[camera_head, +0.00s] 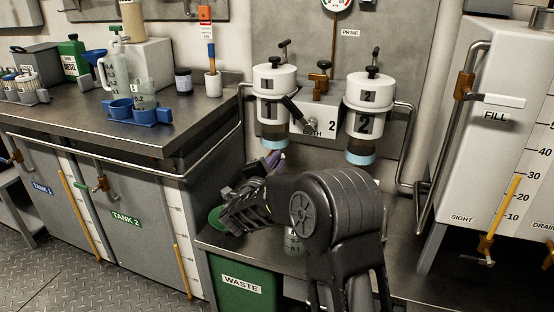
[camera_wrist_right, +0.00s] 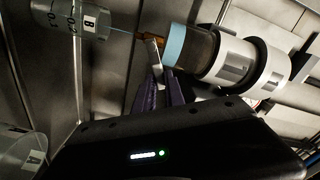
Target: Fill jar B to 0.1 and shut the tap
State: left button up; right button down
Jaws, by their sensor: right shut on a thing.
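Jar B (camera_wrist_right: 72,18), clear with a "B" label and 0.2 and 0.1 marks, shows at the top left of the right wrist view. Its liquid level is too unclear to read. The tap (camera_wrist_right: 152,42) is a small brass piece at the blue-banded bottom of a filter housing (camera_wrist_right: 205,55). A thin pale stream (camera_wrist_right: 122,34) runs from the tap toward jar B's mouth. My right gripper (camera_wrist_right: 158,72) is shut on the tap's handle; in the head view it is by the bottom of housing 1 (camera_head: 275,82). My left gripper is not in view.
Another clear jar labelled A (camera_wrist_right: 25,155) stands at the wrist view's lower left. In the head view, my right arm partly hides a jar (camera_head: 293,243) on the low shelf. Housing 2 (camera_head: 369,98) hangs to the right. A green WASTE bin (camera_head: 241,284) is below.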

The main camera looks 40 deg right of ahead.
jog(key=c, duration=1.4)
grip_release()
jog(key=p+v, duration=0.1)
jog(key=v, duration=0.6)
jog(key=shift+s+a+p, duration=0.2)
jog(key=shift+a+p, duration=0.1)
jog(key=shift+a, duration=0.05)
